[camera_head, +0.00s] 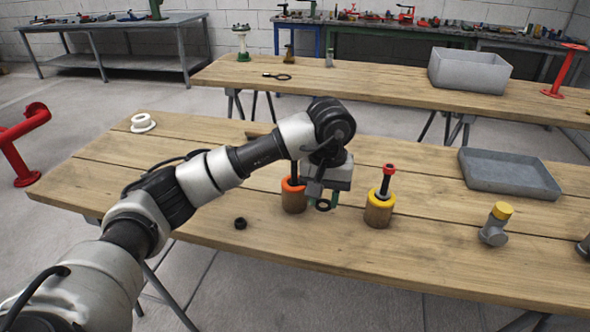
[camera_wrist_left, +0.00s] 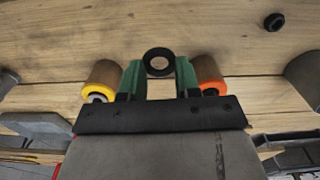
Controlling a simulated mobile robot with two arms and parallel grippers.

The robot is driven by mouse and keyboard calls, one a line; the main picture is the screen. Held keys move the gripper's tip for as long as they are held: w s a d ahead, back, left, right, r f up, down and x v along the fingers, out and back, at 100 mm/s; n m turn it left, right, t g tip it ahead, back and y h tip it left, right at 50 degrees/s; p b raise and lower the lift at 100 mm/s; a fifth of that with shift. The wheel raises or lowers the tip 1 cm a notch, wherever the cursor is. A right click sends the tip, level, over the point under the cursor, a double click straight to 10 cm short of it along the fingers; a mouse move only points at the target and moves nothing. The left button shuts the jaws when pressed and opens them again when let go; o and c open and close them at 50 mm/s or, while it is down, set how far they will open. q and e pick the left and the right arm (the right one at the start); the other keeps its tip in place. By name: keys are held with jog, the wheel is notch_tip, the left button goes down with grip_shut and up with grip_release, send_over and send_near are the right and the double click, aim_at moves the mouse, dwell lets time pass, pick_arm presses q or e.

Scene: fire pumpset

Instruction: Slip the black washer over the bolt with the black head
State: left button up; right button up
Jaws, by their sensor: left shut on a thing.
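My left gripper (camera_head: 322,199) is shut on the black washer (camera_head: 323,210), a small flat ring held between the green fingers. In the left wrist view the washer (camera_wrist_left: 158,51) sits at the fingertips (camera_wrist_left: 158,68), its hole clear. Just left of the gripper in the head view, a black bolt (camera_head: 294,172) stands upright in a wooden block (camera_head: 294,204) with an orange ring; my arm hides its top, so I cannot see its head. To the right, a red-headed bolt (camera_head: 388,170) stands in a block with a yellow ring (camera_head: 382,194). My right gripper is not in view.
A black nut (camera_head: 240,223) lies on the wooden table left of the blocks. A grey tray (camera_head: 508,176) and a yellow-capped grey fitting (camera_head: 496,224) are at the right. A white flanged part (camera_head: 143,123) is at the far left. The front left tabletop is mostly clear.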

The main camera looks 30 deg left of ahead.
pick_arm(q)
notch_tip(320, 180, up, 6)
jog(key=p, duration=0.3)
jog(key=shift+r, duration=0.2)
jog(key=shift+s, duration=0.1)
